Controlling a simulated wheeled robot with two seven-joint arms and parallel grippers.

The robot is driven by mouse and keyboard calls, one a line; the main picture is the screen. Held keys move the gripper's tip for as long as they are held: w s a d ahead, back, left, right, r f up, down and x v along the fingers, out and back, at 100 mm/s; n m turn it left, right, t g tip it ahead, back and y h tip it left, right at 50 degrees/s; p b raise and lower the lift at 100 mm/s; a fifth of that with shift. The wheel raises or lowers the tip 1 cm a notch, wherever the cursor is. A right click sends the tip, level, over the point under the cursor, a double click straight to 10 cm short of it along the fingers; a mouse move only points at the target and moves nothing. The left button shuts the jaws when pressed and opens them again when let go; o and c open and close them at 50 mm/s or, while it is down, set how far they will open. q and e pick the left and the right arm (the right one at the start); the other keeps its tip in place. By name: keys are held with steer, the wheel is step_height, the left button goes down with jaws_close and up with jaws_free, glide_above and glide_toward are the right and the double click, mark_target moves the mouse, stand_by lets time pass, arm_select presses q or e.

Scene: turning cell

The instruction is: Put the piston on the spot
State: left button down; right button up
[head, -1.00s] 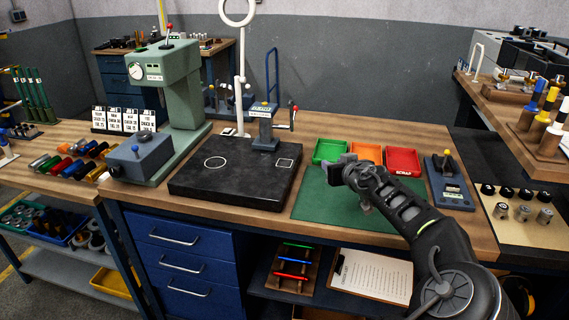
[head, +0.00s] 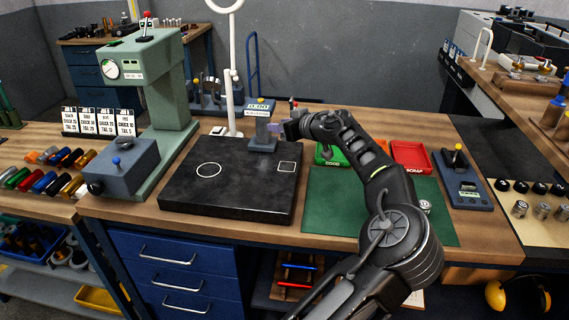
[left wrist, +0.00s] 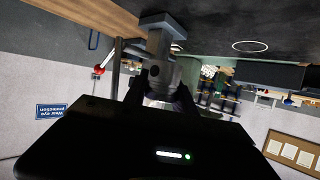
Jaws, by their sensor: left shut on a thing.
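My left gripper (head: 286,130) is above the back right of the black plate (head: 225,200), beside the grey gauge with a display (head: 260,112). It is shut on a small grey metal piston (left wrist: 161,76), which shows between the fingers in the left wrist view with a dark hole in its side. In the head view the piston is small and hard to make out at the fingertips. The plate carries a white circle outline (head: 208,170) and a white square outline (head: 286,166). Both outlines are empty. The right gripper is not in view.
A green press (head: 150,85) stands left of the plate. A green mat (head: 330,205) lies right, with a small metal part (head: 425,206) on it. Green and red (head: 410,156) bins stand behind the mat. A white lamp post (head: 233,100) rises behind the plate.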

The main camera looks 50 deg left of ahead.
arm_select(q)
steer(key=p, duration=0.1)
glide_above(282, 162)
step_height(282, 162, down, 6)
steer(key=shift+r, duration=0.1)
steer(key=shift+f+p, duration=0.45)
steer(key=shift+f, duration=1.5)
steer(key=c, duration=1.5)
jaws_free()
steer(key=shift+f, duration=0.15)
steer(key=o, duration=0.5)
